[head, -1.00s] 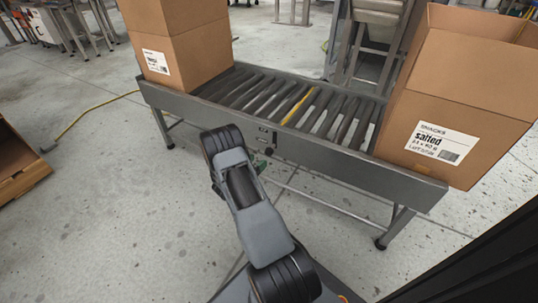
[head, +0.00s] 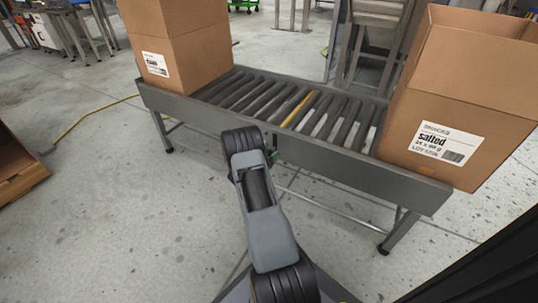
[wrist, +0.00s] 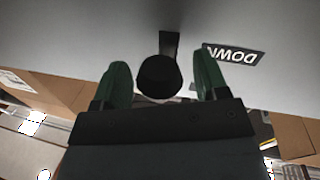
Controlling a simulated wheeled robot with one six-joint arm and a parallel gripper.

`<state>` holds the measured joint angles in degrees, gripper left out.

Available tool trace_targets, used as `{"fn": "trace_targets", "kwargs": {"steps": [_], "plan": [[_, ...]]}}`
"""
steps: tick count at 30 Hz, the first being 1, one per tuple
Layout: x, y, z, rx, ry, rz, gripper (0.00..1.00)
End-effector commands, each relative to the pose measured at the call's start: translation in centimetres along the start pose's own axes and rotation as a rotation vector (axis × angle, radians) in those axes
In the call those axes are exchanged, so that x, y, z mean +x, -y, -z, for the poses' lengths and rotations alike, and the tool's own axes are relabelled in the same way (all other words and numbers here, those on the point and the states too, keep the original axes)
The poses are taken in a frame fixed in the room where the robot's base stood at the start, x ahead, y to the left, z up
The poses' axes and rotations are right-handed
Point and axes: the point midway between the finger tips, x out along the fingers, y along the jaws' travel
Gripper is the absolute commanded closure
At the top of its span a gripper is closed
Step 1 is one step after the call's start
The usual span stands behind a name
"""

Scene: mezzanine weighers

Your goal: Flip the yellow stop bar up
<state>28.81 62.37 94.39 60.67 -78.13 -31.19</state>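The yellow stop bar (head: 300,107) lies among the conveyor's rollers, about level with them. In the wrist view a black round knob (wrist: 158,78) on a short dark lever (wrist: 169,44) stands out from the grey side rail. A "DOWN" label (wrist: 233,54), upside down in this view, is beside it. My gripper (wrist: 161,72) is open, with one green finger on each side of the knob and gaps showing between. I cannot tell how deep the knob sits between the fingers. In the head view my arm hides the knob and most of the gripper.
The roller conveyor (head: 360,160) stands across the view on legs. A tall carton (head: 180,45) is on its left end and an open "salted" carton (head: 465,95) on its right end. A yellow cable (head: 85,112) lies on the floor at left.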

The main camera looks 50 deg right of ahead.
Motion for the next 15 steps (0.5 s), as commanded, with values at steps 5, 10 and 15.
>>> {"fn": "trace_targets", "kwargs": {"steps": [5, 10, 15], "plan": [[-0.03, 0.0, -0.02, 0.0, 0.0, 0.0, 0.51], [-0.03, 0.01, -0.02, 0.0, 0.0, 0.0, 0.67], [-0.04, 0.0, -0.03, 0.0, 0.0, 0.0, 0.83]]}}
